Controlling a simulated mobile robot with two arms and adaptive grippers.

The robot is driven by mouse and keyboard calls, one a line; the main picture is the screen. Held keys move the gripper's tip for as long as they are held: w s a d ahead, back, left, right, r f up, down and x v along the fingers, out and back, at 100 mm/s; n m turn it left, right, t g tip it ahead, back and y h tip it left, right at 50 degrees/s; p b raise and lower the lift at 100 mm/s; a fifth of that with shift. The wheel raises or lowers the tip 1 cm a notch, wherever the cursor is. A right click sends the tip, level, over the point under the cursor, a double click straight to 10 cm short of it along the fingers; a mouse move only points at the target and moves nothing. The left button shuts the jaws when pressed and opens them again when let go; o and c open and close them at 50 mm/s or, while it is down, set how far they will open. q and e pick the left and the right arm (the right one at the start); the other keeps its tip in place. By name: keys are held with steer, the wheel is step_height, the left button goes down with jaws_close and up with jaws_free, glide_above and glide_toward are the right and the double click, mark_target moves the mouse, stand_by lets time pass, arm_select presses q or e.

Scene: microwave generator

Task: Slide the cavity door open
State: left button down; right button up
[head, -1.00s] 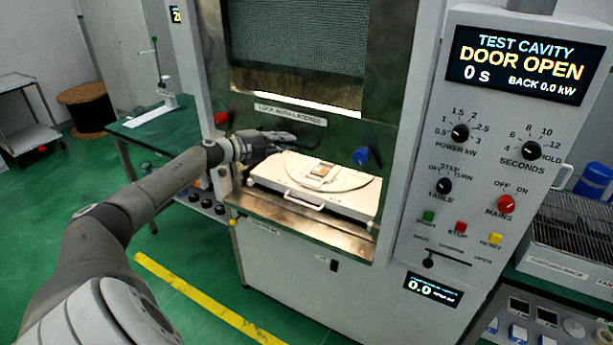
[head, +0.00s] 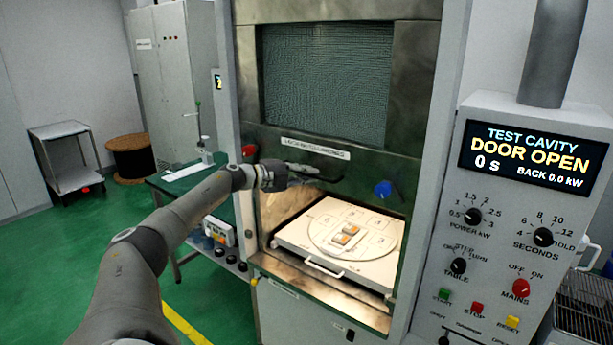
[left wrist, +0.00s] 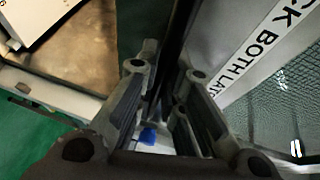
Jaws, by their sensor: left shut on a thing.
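The cavity door (head: 395,165) is a dark panel with a label, raised above the cavity opening. Its dark handle bar (head: 325,177) runs along the panel below the label. My left gripper (head: 300,178) is at this bar, its fingers closed around it. In the left wrist view the bar passes between my fingers (left wrist: 168,95), with the door label (left wrist: 262,48) at right. The exact contact is partly hidden. Below the door, the open cavity shows a white tray (head: 290,236) with a round plate and small orange-and-white pieces. My right gripper is out of view.
A red knob (head: 249,150) and a blue knob (head: 383,189) flank the door. The mesh window (head: 325,80) is above. The control panel (head: 520,215) at right reads DOOR OPEN.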

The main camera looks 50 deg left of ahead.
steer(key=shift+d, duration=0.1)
arm_select(q)
steer(key=c, duration=1.5)
jaws_free()
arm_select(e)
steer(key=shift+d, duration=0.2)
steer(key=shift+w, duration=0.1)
arm_select(q)
glide_toward(320, 140)
steer(key=x, duration=0.2)
steer(key=f+x, duration=0.1)
steer(key=x, duration=0.2)
steer(key=shift+w+d, duration=0.2)
steer(key=shift+a+r, duration=0.1)
steer(key=shift+r, duration=0.5)
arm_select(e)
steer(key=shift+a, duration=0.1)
arm_select(q)
steer(key=shift+f, duration=0.1)
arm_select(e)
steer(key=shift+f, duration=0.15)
